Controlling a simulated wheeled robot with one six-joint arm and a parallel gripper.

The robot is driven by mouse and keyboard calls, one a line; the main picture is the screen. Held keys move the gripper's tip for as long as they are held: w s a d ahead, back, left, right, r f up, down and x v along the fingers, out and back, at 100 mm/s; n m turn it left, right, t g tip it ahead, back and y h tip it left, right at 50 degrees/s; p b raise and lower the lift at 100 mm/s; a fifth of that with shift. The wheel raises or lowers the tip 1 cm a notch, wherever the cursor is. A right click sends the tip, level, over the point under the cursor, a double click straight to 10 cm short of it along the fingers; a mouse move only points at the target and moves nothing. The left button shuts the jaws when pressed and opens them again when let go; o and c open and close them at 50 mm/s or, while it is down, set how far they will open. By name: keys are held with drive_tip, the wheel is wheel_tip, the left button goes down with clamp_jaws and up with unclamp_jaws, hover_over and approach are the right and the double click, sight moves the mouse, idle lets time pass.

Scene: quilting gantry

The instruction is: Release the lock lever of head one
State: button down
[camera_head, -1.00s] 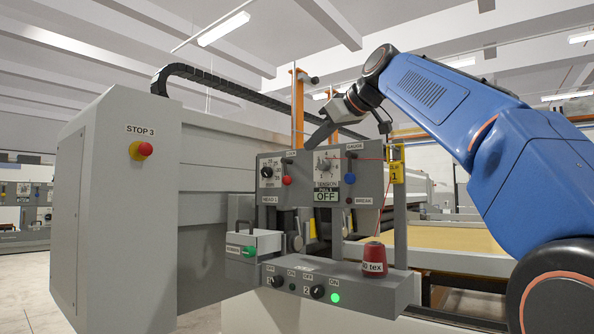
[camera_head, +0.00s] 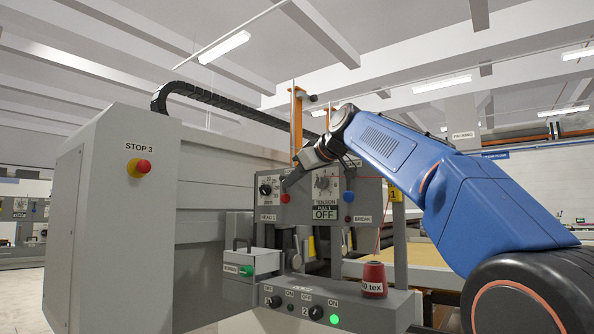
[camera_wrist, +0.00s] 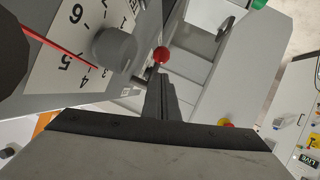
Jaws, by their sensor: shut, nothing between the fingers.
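The grey head panel marked HEAD 1 (camera_head: 268,217) hangs on the gantry. A red ball knob (camera_head: 285,198) sits at its left part, seemingly the end of the lock lever; the lever's arm is hidden behind my gripper. My gripper (camera_head: 285,187) is shut and empty, its tips just above the red knob. In the wrist view, the narrow shut fingers (camera_wrist: 158,80) point at the red knob (camera_wrist: 161,54), which shows just beyond the tips. I cannot tell whether they touch. A blue knob (camera_head: 348,196) is on the panel's right side.
A STOP 3 button (camera_head: 141,167) is further left.

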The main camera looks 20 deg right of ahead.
sight(285, 195)
drive_tip(key=shift+w+f, duration=0.45)
drive_tip(key=shift+f, duration=0.4)
drive_tip(key=shift+w+a+f, duration=0.1)
drive_tip(key=shift+w+f, duration=0.35)
drive_tip(key=shift+f, duration=0.4)
